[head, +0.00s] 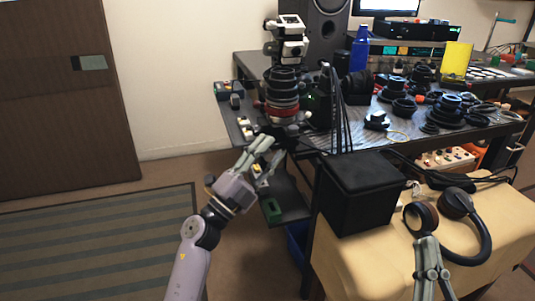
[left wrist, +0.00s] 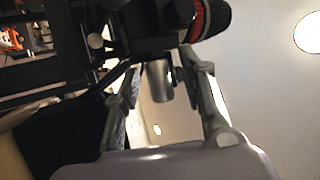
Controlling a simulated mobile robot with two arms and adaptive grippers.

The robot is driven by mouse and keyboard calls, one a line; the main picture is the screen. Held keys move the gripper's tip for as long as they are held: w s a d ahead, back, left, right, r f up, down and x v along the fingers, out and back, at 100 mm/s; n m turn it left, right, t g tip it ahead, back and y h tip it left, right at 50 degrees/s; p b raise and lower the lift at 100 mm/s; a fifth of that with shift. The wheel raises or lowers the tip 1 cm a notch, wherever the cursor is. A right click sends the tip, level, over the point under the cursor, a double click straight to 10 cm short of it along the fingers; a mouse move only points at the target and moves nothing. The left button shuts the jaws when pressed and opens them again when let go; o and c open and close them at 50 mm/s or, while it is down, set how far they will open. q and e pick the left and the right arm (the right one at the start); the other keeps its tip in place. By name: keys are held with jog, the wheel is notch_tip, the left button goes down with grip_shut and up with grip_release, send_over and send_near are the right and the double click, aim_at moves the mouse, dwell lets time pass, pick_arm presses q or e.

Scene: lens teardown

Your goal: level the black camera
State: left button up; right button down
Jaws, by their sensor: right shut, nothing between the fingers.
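The black camera (head: 319,104) stands at the table's near left corner in the head view. A black lens with a red ring (head: 281,106) is beside it, and this lens also shows in the left wrist view (left wrist: 212,18). Dark camera or mount parts (left wrist: 145,20) fill the top of the wrist view. My left gripper (head: 270,153) is open just below the camera. In the wrist view a grey metal cylinder (left wrist: 160,82) hangs between its fingers, with a gap visible to the right finger. Whether the camera is tilted is unclear. My right gripper (head: 427,240) is shut and empty by the headphones.
A black box (head: 357,192) and headphones (head: 467,230) rest on the tan surface (head: 380,262) at the right. Several lenses crowd the dark table (head: 352,134). A blue bottle (head: 360,48) stands behind. The floor at left is clear.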

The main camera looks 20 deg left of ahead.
pick_arm(q)
jog(key=shift+c, duration=0.3)
grip_shut()
dwell(0.6)
